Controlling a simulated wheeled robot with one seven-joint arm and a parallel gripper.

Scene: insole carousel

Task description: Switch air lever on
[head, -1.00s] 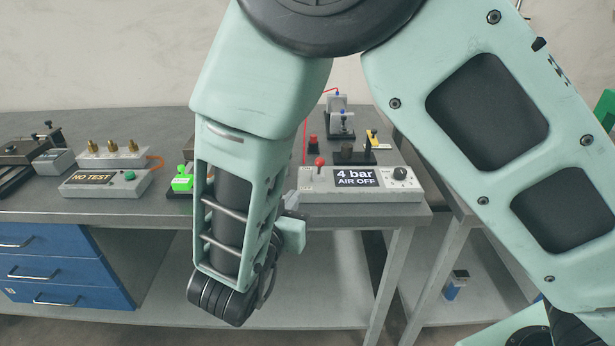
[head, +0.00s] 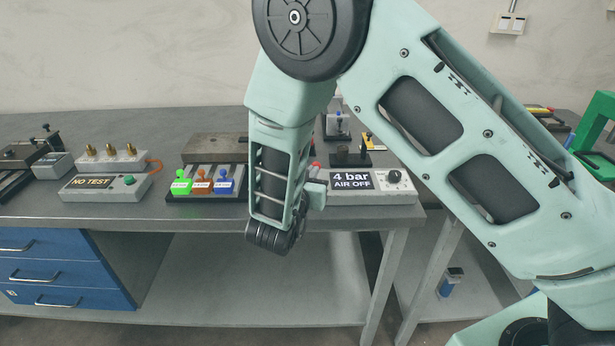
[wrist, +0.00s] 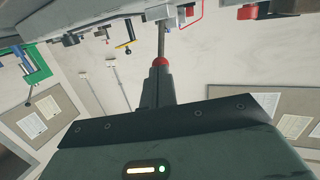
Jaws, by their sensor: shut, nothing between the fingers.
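The air unit (head: 372,197) is a grey box at the bench's front edge in the head view. Its display (head: 352,180) reads "4 bar AIR OFF". The lever's red knob (head: 315,165) barely shows beside my forearm, which covers the unit's left end. In the wrist view, the red knob (wrist: 161,61) on its metal rod (wrist: 161,40) is right at the tips of my gripper (wrist: 160,69). The gripper is shut, with nothing held. I cannot tell whether the fingertips touch the knob.
Left of my forearm stands a block with green, orange and blue levers (head: 201,187). A "NO TEST" box (head: 106,190) is further left. A dark fixture (head: 350,157) stands behind the air unit. Blue drawers (head: 60,268) are under the bench.

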